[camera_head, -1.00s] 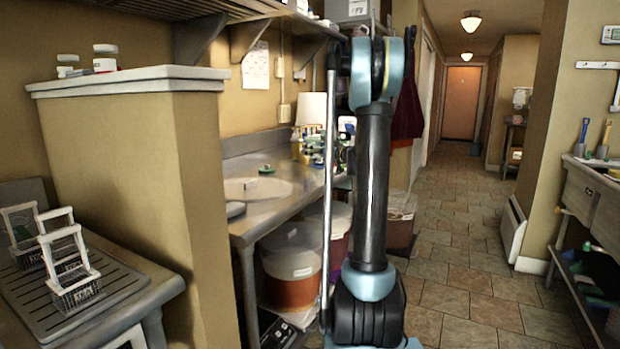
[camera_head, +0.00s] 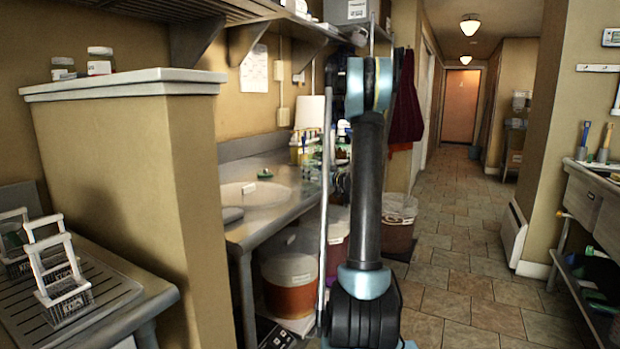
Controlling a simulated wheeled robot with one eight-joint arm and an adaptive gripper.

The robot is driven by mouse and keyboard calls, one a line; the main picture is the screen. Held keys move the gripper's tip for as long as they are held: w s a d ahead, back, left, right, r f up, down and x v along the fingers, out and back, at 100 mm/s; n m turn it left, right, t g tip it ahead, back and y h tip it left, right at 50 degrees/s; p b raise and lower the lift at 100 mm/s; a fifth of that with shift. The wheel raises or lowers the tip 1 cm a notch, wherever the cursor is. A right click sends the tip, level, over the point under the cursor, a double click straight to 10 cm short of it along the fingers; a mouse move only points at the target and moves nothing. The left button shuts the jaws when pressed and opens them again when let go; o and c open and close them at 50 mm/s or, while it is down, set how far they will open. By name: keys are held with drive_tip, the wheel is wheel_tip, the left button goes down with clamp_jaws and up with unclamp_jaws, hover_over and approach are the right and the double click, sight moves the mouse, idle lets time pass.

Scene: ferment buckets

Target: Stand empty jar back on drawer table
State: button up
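Two small jars stand on the ledge of the half wall at upper left: a left jar (camera_head: 62,69) and a right jar (camera_head: 100,61) with a reddish lower part. I cannot tell whether either is the empty jar. No table with a clear drawer front can be made out. My arm stands upright in the middle of the picture, and my gripper is not in view, so what it holds cannot be told.
A metal counter with a sink (camera_head: 252,193) runs along the left wall, with buckets (camera_head: 290,283) beneath it. White wire baskets (camera_head: 66,301) sit on a ribbed drainboard (camera_head: 120,291). A bench (camera_head: 597,190) stands at right. The tiled aisle (camera_head: 458,240) is open.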

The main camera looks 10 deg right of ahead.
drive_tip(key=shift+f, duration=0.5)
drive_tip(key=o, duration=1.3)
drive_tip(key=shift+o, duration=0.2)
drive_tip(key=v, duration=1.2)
